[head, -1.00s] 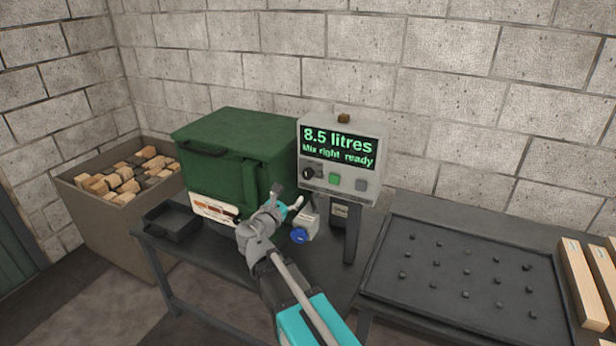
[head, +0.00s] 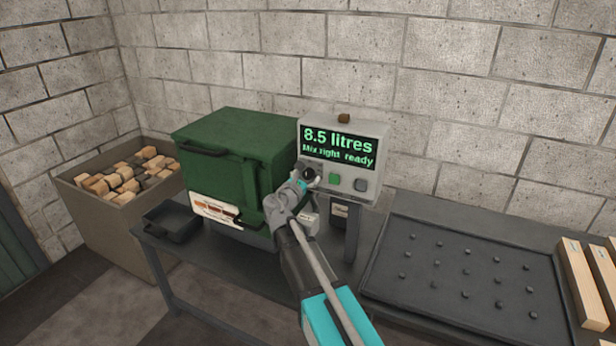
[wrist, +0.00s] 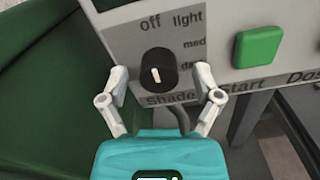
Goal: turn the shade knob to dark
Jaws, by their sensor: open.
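The shade knob (wrist: 158,68) is black with a short white mark and sits on the grey control box's (wrist: 125,45) front. The labels off, light, med and a partly hidden "da…" curve around it, with "Shade" below. The white mark stands nearly upright, leaning slightly left, towards the off side. My gripper (wrist: 161,74) is open, with one fingertip on each side of the knob and a gap to it on both sides. In the head view the knob (head: 309,173) shows just at my gripper's tip (head: 304,182).
A green start button (wrist: 257,47) is right of the knob, close to my right finger. A green lidded box (head: 225,150) stands close on the left. A display (head: 337,148) reads "8.5 litres, Mix right ready". A dark studded tray (head: 465,235) lies at right.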

